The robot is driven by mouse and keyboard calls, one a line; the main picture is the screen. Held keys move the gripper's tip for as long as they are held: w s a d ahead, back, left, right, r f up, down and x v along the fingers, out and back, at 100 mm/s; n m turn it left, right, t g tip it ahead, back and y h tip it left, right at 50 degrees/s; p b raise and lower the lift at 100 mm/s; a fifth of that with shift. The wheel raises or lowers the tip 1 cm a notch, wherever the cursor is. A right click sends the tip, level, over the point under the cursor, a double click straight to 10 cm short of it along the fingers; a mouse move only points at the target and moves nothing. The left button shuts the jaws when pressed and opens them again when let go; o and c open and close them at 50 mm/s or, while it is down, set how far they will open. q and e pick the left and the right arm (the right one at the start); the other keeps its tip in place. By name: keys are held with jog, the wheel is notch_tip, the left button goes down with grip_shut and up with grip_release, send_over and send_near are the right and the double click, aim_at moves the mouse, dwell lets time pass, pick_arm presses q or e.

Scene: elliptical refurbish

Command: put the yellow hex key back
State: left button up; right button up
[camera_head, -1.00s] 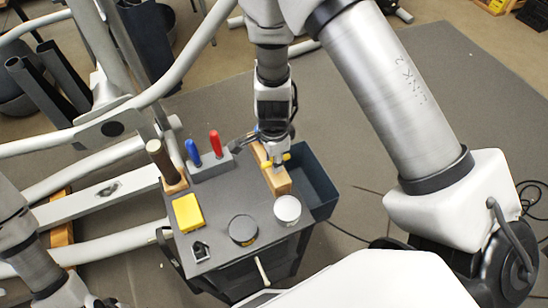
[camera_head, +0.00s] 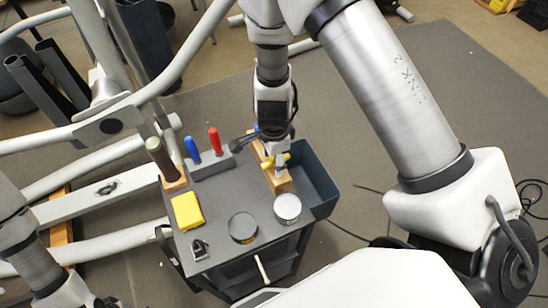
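The yellow hex key (camera_head: 270,162) shows as a short yellow piece at the wooden block (camera_head: 281,183) on the right side of the cart top. It looks seated in the block, though its lower part is hidden. My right gripper (camera_head: 256,143) is just behind and above the block. One dark finger is spread out to the left, apart from the key; the other finger is mostly hidden. The gripper looks open and empty. My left gripper (camera_head: 100,302) is only partly in view at the bottom left edge, and its fingers cannot be made out.
The cart top (camera_head: 215,215) also holds a grey rack (camera_head: 211,167) with blue and red-handled tools, a dark-handled tool (camera_head: 158,153), a yellow box (camera_head: 187,211) and two round tins (camera_head: 243,227) (camera_head: 287,207). A dark bin (camera_head: 318,185) hangs at the right. White frame tubes stand at left.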

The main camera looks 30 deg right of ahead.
jog(key=shift+r, duration=0.45)
notch_tip(320, 180, up, 11)
jog(key=shift+r, duration=0.1)
